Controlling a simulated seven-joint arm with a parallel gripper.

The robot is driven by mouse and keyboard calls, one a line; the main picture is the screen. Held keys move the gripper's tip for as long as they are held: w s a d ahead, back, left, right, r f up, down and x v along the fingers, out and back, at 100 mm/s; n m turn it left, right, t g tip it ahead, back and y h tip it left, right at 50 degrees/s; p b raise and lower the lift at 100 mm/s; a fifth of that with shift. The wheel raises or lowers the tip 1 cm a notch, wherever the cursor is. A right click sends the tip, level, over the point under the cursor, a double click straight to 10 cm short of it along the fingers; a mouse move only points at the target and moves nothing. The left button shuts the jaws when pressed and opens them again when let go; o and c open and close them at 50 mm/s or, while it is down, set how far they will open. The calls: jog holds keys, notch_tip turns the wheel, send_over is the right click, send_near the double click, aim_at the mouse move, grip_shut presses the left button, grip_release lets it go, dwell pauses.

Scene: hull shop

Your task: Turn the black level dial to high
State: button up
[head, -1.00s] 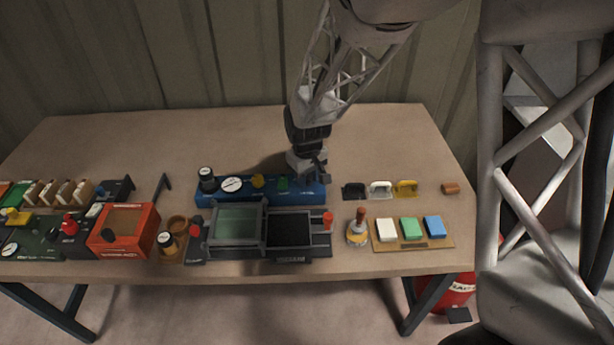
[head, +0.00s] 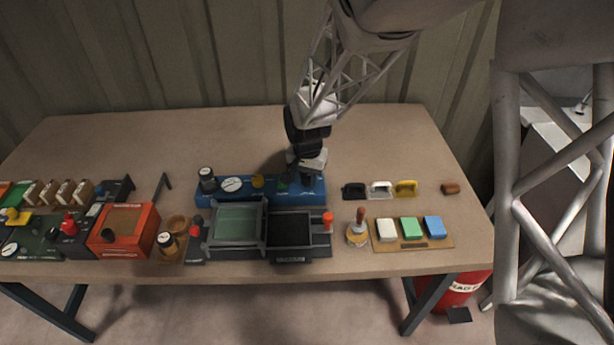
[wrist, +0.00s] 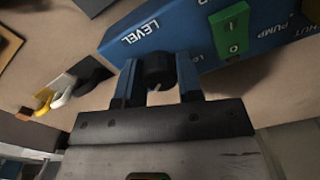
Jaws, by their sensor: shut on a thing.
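The black level dial (wrist: 158,70) sits on the blue panel (wrist: 185,32) beside the white LEVEL lettering in the wrist view. A pale pointer line shows on the dial's near side. My gripper (wrist: 157,84) is shut on the dial, one finger on each side of it. Part of a white label beginning "LO" shows just right of the dial; no high mark can be read. In the head view my gripper (head: 308,181) is at the right end of the blue panel (head: 235,198) and hides most of the dial.
A green rocker switch (wrist: 231,31) is close beside the dial. Black, white and yellow handles (head: 381,190) stand right of the panel. A grey-framed unit (head: 238,224) and a black tray (head: 290,231) stand in front. The table behind the panel is clear.

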aim_at(307, 176)
jog(key=shift+m, duration=0.8)
jog(key=o, duration=0.9)
jog(key=shift+r, duration=0.1)
jog(key=shift+r, duration=3.85)
